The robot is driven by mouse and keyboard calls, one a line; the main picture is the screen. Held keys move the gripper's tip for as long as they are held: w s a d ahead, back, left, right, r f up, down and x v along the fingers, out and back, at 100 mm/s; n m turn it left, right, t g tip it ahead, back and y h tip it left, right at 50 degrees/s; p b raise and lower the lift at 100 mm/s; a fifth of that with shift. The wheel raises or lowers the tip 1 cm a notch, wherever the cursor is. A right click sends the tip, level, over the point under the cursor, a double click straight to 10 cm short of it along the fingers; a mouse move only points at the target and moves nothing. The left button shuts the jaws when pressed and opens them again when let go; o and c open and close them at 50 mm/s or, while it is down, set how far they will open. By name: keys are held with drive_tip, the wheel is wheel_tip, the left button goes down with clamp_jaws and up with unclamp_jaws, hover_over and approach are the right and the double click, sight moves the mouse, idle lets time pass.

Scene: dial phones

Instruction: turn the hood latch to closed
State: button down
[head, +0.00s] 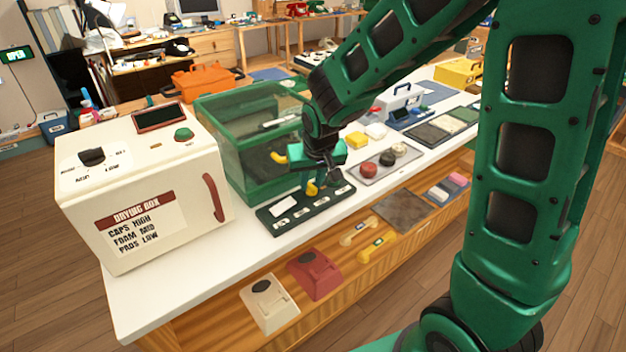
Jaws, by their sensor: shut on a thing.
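The hood (235,115) is a green-framed box with clear tinted panes on the white counter. A small yellow piece (312,189), which looks like the hood latch, shows right under my gripper (316,182), near the hood's front right corner. My gripper points down and is shut on this yellow piece. The fingers hide most of it, so its turn angle cannot be read. Another yellow piece (279,157) shows at the hood, left of my gripper.
A dark green tray (290,222) with pale labels lies just below my gripper. The cream drying box (140,185) stands left of the hood. A grey tray (362,175) with red and dark round parts lies to the right. Phone parts sit on the shelf below.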

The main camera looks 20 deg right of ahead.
drive_tip(key=c, duration=1.6)
unclamp_jaws()
drive_tip(key=shift+s+d+f, duration=0.15)
drive_tip(key=shift+s+d, duration=0.05)
drive_tip(key=shift+o, duration=0.2)
drive_tip(key=shift+a, duration=0.1)
drive_tip(key=v, duration=1)
drive_tip(key=shift+r, duration=0.4)
drive_tip(key=s+d+m+g+h, duration=0.1)
drive_tip(key=s+d+m+g, duration=0.15)
drive_tip(key=s+d, duration=1.05)
drive_tip(key=s+d+m+g, duration=0.1)
drive_tip(key=s+d, duration=0.2)
drive_tip(key=s, duration=0.4)
drive_tip(key=s+d+f+m+g+y, duration=0.1)
drive_tip(key=s+d+m, duration=0.1)
drive_tip(key=s, duration=0.5)
drive_tip(key=shift+d+y, duration=0.3)
drive_tip(key=shift+d, duration=0.25)
